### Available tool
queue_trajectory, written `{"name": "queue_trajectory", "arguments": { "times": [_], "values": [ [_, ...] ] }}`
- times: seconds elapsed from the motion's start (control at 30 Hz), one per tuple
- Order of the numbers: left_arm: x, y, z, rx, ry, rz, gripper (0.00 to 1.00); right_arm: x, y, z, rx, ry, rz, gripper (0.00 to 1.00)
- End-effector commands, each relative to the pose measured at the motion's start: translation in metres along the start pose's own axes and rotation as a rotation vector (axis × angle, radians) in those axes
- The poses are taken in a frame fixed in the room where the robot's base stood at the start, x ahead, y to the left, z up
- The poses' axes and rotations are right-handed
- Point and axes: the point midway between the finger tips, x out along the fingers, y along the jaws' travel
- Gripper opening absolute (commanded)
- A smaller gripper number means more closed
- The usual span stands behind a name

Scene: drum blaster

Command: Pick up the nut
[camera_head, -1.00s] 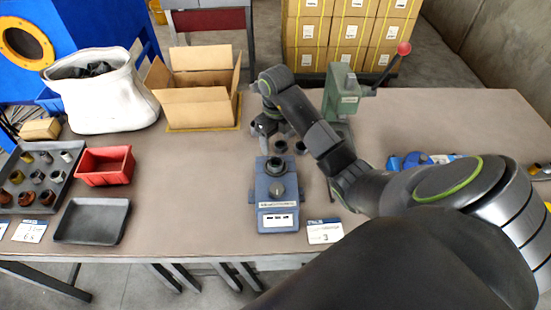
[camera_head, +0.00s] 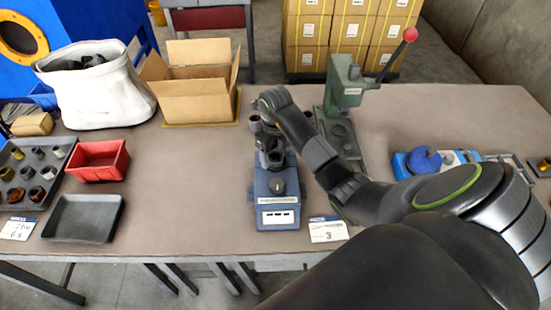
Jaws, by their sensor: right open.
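A dark round nut (camera_head: 277,158) sits on top of the blue device (camera_head: 277,208) at the middle of the table. My right gripper (camera_head: 268,147) points down at the far side of the device, right at the nut. Its jaws are open and partly overlap the nut in this view. I cannot tell whether the fingers touch it. The right arm comes in from the lower right and hides part of the table. My left gripper is not in view.
At left are a tray of several nuts, a red bin (camera_head: 98,160), an empty black tray (camera_head: 84,218) and an open carton (camera_head: 195,100). Blue tool (camera_head: 425,160) lies right.

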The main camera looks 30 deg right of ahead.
Motion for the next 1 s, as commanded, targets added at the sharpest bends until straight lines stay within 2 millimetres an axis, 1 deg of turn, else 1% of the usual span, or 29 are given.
{"name": "queue_trajectory", "arguments": {
  "times": [0.2,0.6,0.63,0.87,0.97,1.0],
  "values": [
    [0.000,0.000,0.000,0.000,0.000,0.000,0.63,0.001,0.000,0.000,0.000,-0.001,-0.001,0.67],
    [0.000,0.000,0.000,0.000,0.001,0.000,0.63,0.001,0.000,0.000,0.000,-0.001,-0.001,0.15],
    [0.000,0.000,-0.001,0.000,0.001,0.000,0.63,0.000,0.000,0.001,0.000,-0.002,-0.001,0.13],
    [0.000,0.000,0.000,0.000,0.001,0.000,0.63,-0.001,0.000,0.001,0.000,-0.003,-0.002,0.13],
    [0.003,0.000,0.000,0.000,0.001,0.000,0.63,-0.008,-0.001,0.002,0.000,-0.006,-0.002,0.13],
    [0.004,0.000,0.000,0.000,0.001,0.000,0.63,-0.014,-0.001,0.002,0.000,-0.007,-0.003,0.13]
  ]
}}
